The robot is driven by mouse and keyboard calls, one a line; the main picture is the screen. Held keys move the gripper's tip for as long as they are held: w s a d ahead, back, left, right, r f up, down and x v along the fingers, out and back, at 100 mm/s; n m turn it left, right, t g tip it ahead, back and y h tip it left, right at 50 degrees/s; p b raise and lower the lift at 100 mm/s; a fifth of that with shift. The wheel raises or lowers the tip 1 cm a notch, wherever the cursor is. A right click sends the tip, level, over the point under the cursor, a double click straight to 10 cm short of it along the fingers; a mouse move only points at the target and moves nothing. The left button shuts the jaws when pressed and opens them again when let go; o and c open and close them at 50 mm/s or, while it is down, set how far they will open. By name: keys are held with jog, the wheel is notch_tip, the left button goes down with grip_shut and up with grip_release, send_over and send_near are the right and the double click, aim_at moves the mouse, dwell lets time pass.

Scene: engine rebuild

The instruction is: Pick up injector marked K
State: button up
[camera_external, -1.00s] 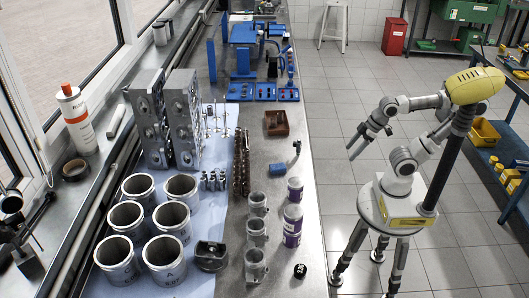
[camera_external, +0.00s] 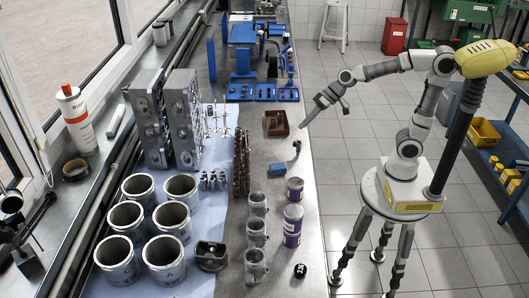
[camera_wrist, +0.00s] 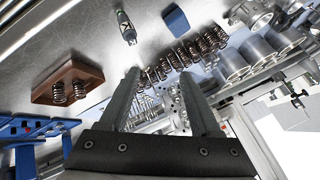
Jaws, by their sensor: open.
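The injector marked K (camera_wrist: 126,27) shows in the wrist view at the top, a small grey-green piece with a dark K on a light patch. It lies on the metal bench. In the external view it is a small dark piece (camera_external: 297,148) near the bench's right edge, and its mark is too small to read. My gripper (camera_external: 304,125) is open and empty above that edge, a little beyond the injector, apart from it. In the wrist view the two fingers of my gripper (camera_wrist: 160,74) point towards the bench and the injector is outside them.
A blue block (camera_external: 277,169) lies close to the injector. A brown tray (camera_external: 276,130) with copper springs stands to the left of my gripper. A row of dark springs (camera_external: 241,152) and several metal housings (camera_external: 257,230) stand nearby. Bench around the injector is clear.

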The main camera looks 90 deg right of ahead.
jog(key=s+d+f+m+g+y+b, duration=0.1)
jog(key=s+d+f+m+y, duration=0.3)
jog(key=f+m, duration=0.5)
jog(key=m+t+y, duration=0.2)
jog(key=m+t, duration=0.3)
jog(key=m, duration=1)
send_near(292, 157)
jog(key=w+b, duration=0.1)
jog(key=w+a+b, duration=0.2)
jog(key=b, duration=0.1)
jog(key=shift+a+r+g, duration=0.15)
jog(key=shift+r+g, duration=0.1)
jog(key=shift+g, duration=0.05)
jog(key=shift+h, duration=0.3)
jog(key=shift+r+b+x, duration=0.15)
jog(key=shift+b+x, duration=0.1)
jog(key=shift+x, duration=0.75)
jog(key=shift+r+b+x, duration=0.2)
jog(key=shift+b+x, duration=0.1)
jog(key=shift+x, duration=0.7)
jog(key=shift+r+b+x, duration=0.15)
jog(key=shift+b+x, duration=0.1)
jog(key=shift+x, duration=0.75)
jog(key=shift+w+a, duration=0.15)
grip_shut()
